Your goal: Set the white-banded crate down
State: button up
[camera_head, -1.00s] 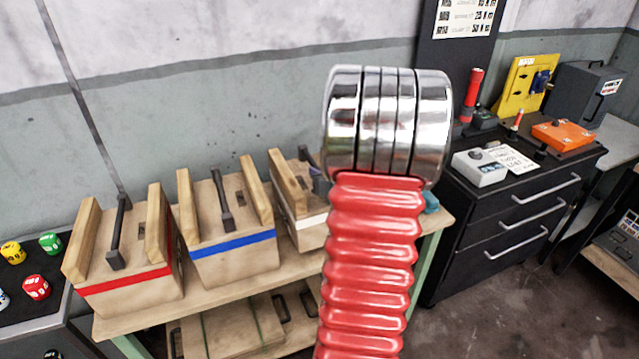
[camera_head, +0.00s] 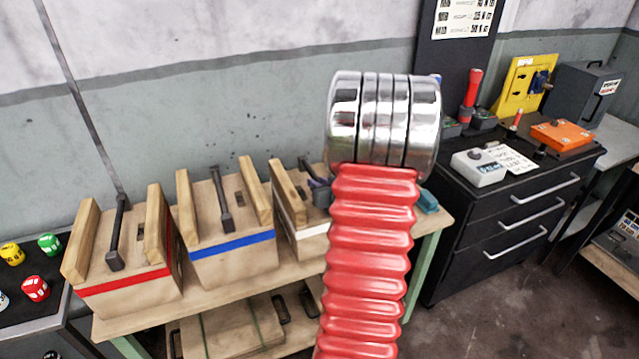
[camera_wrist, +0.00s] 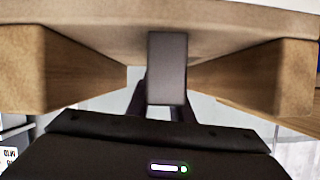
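The white-banded crate (camera_head: 303,235) is the right one of three wooden crates on the wooden bench (camera_head: 225,292). It looks upright, and my red arm hides its right part. Its bottom is at or very near the bench top; I cannot tell whether it touches. My gripper (camera_head: 319,190) is at its handle, mostly hidden behind my arm. In the wrist view the grey handle (camera_wrist: 167,68) runs between the dark fingers of my gripper (camera_wrist: 165,100), with the crate's wooden side rails (camera_wrist: 60,72) on both sides. The fingers appear shut on the handle.
The blue-banded crate (camera_head: 232,245) stands close on the left, and the red-banded crate (camera_head: 125,281) is further left. A small teal object (camera_head: 427,201) lies at the bench's right end. A black drawer cabinet (camera_head: 500,225) stands to the right. The wall is behind.

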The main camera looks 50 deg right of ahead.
jog(key=shift+o, duration=1.4)
jog(key=shift+s+r, duration=0.1)
jog(key=v, duration=1.1)
jog(key=shift+s+a, duration=0.25)
jog(key=shift+s, duration=0.05)
jog(key=shift+r, duration=0.15)
